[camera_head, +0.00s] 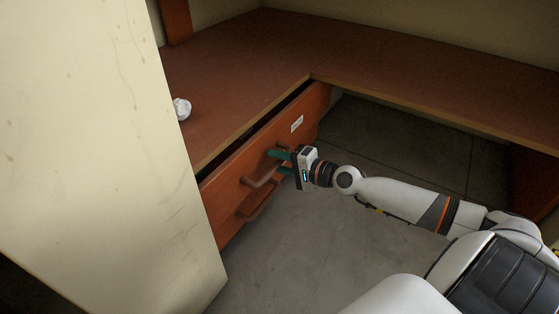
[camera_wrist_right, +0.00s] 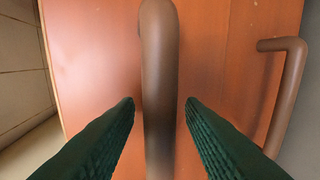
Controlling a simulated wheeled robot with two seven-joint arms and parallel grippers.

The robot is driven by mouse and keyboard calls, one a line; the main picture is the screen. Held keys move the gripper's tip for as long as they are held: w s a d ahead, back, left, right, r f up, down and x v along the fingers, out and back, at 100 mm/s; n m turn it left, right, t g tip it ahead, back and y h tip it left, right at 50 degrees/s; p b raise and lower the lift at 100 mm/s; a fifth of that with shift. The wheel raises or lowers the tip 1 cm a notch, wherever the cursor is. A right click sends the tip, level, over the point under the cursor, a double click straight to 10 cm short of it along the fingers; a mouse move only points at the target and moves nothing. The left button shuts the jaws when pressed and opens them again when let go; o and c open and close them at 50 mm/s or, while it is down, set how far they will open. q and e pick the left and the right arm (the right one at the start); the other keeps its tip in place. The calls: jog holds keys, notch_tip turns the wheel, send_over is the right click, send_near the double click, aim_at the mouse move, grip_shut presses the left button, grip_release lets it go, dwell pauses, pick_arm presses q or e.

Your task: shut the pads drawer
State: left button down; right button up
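A wooden drawer front (camera_head: 286,139) under the desk stands a little out, with a dark gap between its top edge and the desktop. It carries a small white label (camera_head: 297,124), too small to read, and a brown bar handle (camera_head: 262,174). My right gripper (camera_head: 279,161) is at this drawer's front, by the handle. In the right wrist view its two green fingers (camera_wrist_right: 160,108) are apart, one on each side of a brown handle (camera_wrist_right: 158,60), with slim gaps showing beside the bar. My left gripper is not in view.
A second handle (camera_head: 256,204) sits lower on the drawer unit and also shows in the right wrist view (camera_wrist_right: 288,90). A crumpled white object (camera_head: 182,108) lies on the L-shaped desktop (camera_head: 240,75). A pale panel (camera_head: 90,150) fills the left. The grey floor (camera_head: 290,240) is clear.

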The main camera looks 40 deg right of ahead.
aim_at(265, 156)
grip_shut()
jog(key=shift+w+r, duration=0.1)
jog(key=shift+w, duration=0.1)
jog(key=p+x, duration=0.2)
jog(key=x, duration=0.1)
jog(key=shift+w+a+r, duration=0.1)
jog(key=shift+w+r, duration=0.2)
jog(key=shift+c, duration=1.9)
grip_release()
jog(key=o, duration=0.4)
jog(key=shift+w+a+f, duration=0.1)
jog(key=shift+w+a, duration=0.1)
